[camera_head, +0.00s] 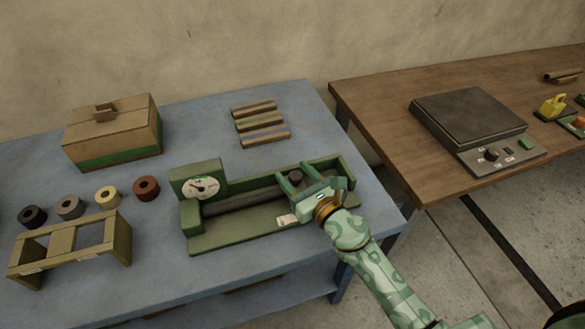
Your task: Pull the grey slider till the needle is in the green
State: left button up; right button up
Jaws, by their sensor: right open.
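A green gauge device (220,240) lies along the front of the blue table. A round white dial (200,187) stands at its left end; its needle is too small to read exactly, and I cannot tell whether it is in a green zone. A dark grey bar (235,200) runs along the device's trough. My right gripper (297,176) is over the right part of the device, open around or just above the bar's right end. I cannot make out the grey slider; the gripper may hide it. My left gripper is not in view.
A cardboard box (112,130), several coloured rolls (108,198) and a wooden rack (73,240) are on the left. Striped strips (260,125) lie behind the device. A wooden table (390,110) with a dark scale (468,118) stands right, across a gap.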

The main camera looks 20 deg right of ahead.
jog(key=shift+x, duration=0.9)
